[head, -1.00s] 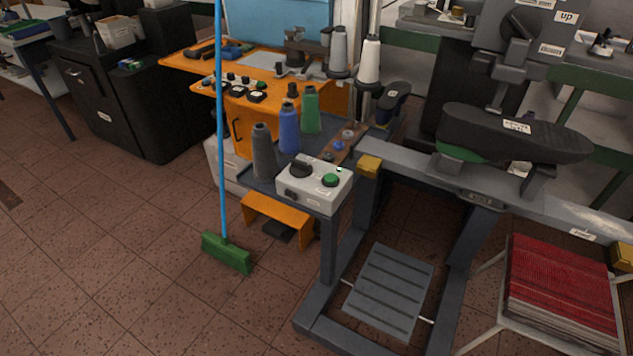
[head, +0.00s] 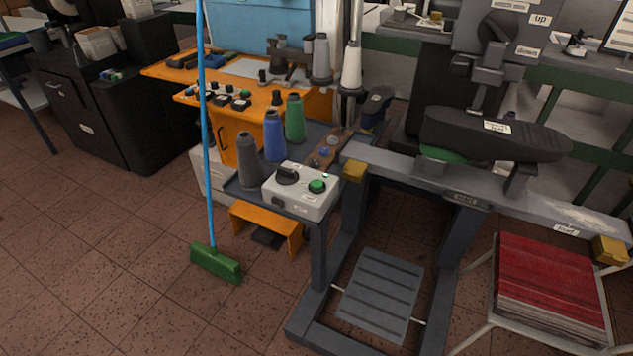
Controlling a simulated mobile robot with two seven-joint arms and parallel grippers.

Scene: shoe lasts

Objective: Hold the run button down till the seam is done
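A light grey control box (head: 301,190) sits on the front corner of a small dark side table. On its top are a green button (head: 317,186) and a black rotary knob (head: 287,175). Which of these is the run button is not readable from here, as the labels are too small. To the right stands the machine, with a black shoe-shaped form (head: 494,134) on the grey beam (head: 402,174) below the dark head (head: 497,30). No seam can be made out. Neither of my grippers is in the head view, and nothing touches the box.
Grey, blue (head: 274,137) and green thread cones stand behind the box. A broom with a blue handle and green head (head: 215,262) stands upright left of the table. A slatted pedal (head: 379,294) lies under the beam. Red stacked material (head: 547,290) is at right. Floor at front left is clear.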

